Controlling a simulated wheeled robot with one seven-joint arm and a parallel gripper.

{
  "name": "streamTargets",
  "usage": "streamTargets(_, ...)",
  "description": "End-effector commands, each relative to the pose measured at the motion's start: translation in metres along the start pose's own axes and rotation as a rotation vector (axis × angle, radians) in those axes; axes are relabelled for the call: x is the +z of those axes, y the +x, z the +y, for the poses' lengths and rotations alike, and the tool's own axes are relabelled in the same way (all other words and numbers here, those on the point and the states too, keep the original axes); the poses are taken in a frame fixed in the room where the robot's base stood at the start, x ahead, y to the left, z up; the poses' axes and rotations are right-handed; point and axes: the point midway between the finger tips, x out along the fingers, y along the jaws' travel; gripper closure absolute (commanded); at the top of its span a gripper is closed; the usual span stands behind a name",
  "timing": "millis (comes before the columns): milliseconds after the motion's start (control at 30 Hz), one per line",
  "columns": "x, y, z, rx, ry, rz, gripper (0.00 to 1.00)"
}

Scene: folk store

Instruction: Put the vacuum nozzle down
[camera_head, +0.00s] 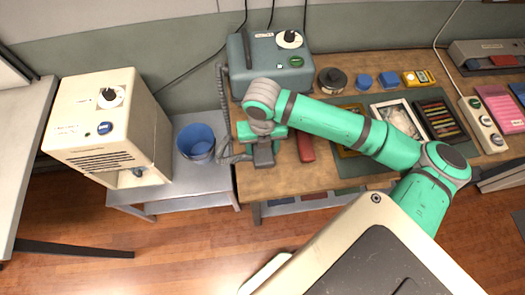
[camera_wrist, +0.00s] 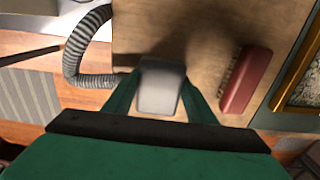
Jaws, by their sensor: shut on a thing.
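The grey vacuum nozzle (camera_wrist: 160,85) is between the two green fingers of my gripper (camera_wrist: 160,102) in the wrist view. My gripper is shut on it, over the left end of the wooden table (camera_head: 262,186). A ribbed grey hose (camera_wrist: 82,50) curves away to the left of the nozzle. In the head view the hose (camera_head: 223,90) runs beside the blue-grey vacuum unit (camera_head: 268,72) at the table's back left. My gripper (camera_head: 263,158) hides most of the nozzle there. I cannot tell whether the nozzle touches the table.
A red brush (camera_head: 306,147) lies close to the right of my gripper, and a framed picture (camera_head: 351,110) lies beyond it. A blue bucket (camera_head: 196,142) stands on a low grey stand to the left, beside a cream machine (camera_head: 103,125). Bare wood shows around the nozzle.

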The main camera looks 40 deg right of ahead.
Motion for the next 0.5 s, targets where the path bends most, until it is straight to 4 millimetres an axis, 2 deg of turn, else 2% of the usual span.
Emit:
streamTargets(133, -0.001, 0.019, -0.001, 0.002, 0.004, 0.001, 0.85)
streamTargets(500, -0.001, 0.023, -0.003, 0.0, 0.006, 0.0, 0.85)
